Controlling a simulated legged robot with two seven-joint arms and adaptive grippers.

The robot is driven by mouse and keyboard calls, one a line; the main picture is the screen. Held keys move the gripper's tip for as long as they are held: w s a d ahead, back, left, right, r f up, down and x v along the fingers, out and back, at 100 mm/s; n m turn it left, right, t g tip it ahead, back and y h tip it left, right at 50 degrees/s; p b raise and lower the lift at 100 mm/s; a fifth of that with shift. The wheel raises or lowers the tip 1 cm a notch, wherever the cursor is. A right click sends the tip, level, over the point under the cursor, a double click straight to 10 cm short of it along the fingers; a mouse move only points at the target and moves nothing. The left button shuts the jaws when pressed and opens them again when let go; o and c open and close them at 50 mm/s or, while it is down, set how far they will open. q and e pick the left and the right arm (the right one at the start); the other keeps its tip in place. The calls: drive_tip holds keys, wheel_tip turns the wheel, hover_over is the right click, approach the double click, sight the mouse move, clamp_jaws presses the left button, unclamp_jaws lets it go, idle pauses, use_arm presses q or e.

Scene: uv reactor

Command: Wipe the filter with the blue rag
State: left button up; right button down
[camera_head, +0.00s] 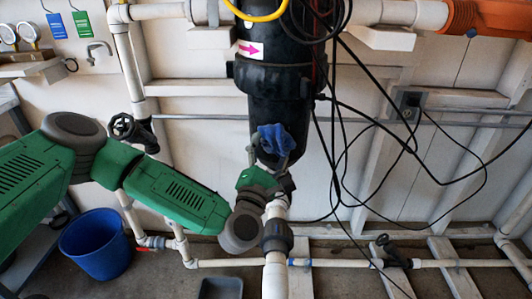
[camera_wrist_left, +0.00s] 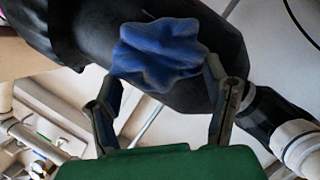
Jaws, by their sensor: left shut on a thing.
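The filter (camera_head: 277,92) is a large black cylinder standing upright in the upper middle of the head view, with a pink arrow label near its top. The blue rag (camera_head: 276,138) is a crumpled bundle at the front of the filter's lower end. My left gripper (camera_head: 272,150) is shut on the rag. In the left wrist view the rag (camera_wrist_left: 160,54) sits between the two fingertips (camera_wrist_left: 162,78), in front of the black filter body (camera_wrist_left: 205,28). I cannot tell whether the rag touches the filter. My right gripper is not in view.
Black cables (camera_head: 343,130) hang just right of the filter. White pipes (camera_head: 275,270) run below it, with a valve (camera_head: 135,130) to its left. A blue bucket (camera_head: 97,245) stands on the floor at the lower left. Gauges and tags hang at the upper left.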

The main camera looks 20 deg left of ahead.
sight(282, 153)
use_arm(q)
drive_tip(key=shift+w+d+b, duration=0.15)
drive_tip(key=shift+d+b, duration=0.05)
drive_tip(key=shift+d, duration=0.55)
drive_tip(key=shift+w+d+b, duration=0.15)
drive_tip(key=shift+d+b, duration=0.05)
drive_tip(key=shift+d, duration=0.55)
drive_tip(key=shift+w, duration=0.1)
drive_tip(key=shift+a, duration=0.1)
drive_tip(key=shift+s+a, duration=0.2)
drive_tip(key=shift+a, duration=0.8)
drive_tip(key=shift+s+a, duration=0.2)
drive_tip(key=shift+a, duration=0.75)
drive_tip(key=shift+s, duration=0.1)
drive_tip(key=s, duration=0.2)
drive_tip(key=s+d+p, duration=0.1)
drive_tip(key=s, duration=0.1)
drive_tip(key=shift+d, duration=0.1)
drive_tip(key=shift+s+d+f, duration=0.1)
drive_tip(key=shift+s+d, duration=0.25)
drive_tip(key=shift+s, duration=0.45)
